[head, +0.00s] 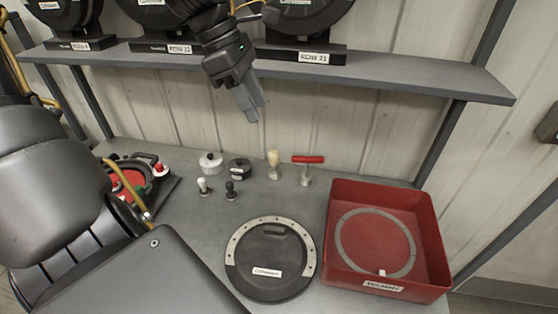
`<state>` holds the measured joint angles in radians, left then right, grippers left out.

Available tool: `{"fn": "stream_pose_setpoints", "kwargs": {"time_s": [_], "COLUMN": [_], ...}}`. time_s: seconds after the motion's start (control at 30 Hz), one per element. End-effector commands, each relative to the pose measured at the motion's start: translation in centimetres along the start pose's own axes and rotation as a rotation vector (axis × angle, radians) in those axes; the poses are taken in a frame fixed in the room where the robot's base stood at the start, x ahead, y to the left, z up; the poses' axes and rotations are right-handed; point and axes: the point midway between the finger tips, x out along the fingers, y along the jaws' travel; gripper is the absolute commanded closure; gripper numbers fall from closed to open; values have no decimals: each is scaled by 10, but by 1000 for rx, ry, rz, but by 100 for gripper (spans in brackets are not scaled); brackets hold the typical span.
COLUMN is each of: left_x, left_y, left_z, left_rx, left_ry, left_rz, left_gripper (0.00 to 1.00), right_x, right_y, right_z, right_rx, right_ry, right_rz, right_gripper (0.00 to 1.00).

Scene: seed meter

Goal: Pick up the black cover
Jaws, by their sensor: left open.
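A round black cover (268,265) with a white label and a raised handle lies flat on the grey bench. A grey ring with holes (240,237) shows along its upper edge. My left gripper (250,108) hangs in front of the shelf, fingers pointing down, above and well clear of the cover. It is open with nothing visible between its fingers. My right gripper is not in view.
A red bin (345,262) labelled WORN holds a grey ring. Small knobs, a brush (274,165) and a red-handled tool (308,160) stand behind the cover. Black units labelled by row line the shelf (400,78). A red and black assembly (160,187) sits left.

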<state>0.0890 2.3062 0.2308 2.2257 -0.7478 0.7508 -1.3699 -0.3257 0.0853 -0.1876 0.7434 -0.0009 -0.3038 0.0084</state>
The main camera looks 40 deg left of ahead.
Motion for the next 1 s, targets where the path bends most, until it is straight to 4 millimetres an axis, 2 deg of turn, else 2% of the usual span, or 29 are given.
{"fn": "stream_pose_setpoints", "kwargs": {"time_s": [0.03,0.27,0.47,0.57,0.7,0.9,1.0], "left_x": [12,43,82,112,164,224,245], "left_y": [-1,-2,-2,-2,-1,-1,-1], "left_z": [-7,-25,-42,-55,-75,-99,-108], "left_rx": [-3,-12,-14,-14,-13,-11,-11], "left_ry": [-1,-2,-2,-2,-2,-2,-2], "left_rz": [2,6,7,7,6,6,6], "left_gripper": [58,58,58,58,58,58,58], "right_x": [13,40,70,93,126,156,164], "right_y": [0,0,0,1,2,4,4], "right_z": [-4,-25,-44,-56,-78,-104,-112], "right_rx": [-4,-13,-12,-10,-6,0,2], "right_ry": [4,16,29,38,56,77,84], "right_rz": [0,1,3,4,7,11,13], "right_gripper": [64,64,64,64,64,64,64]}}
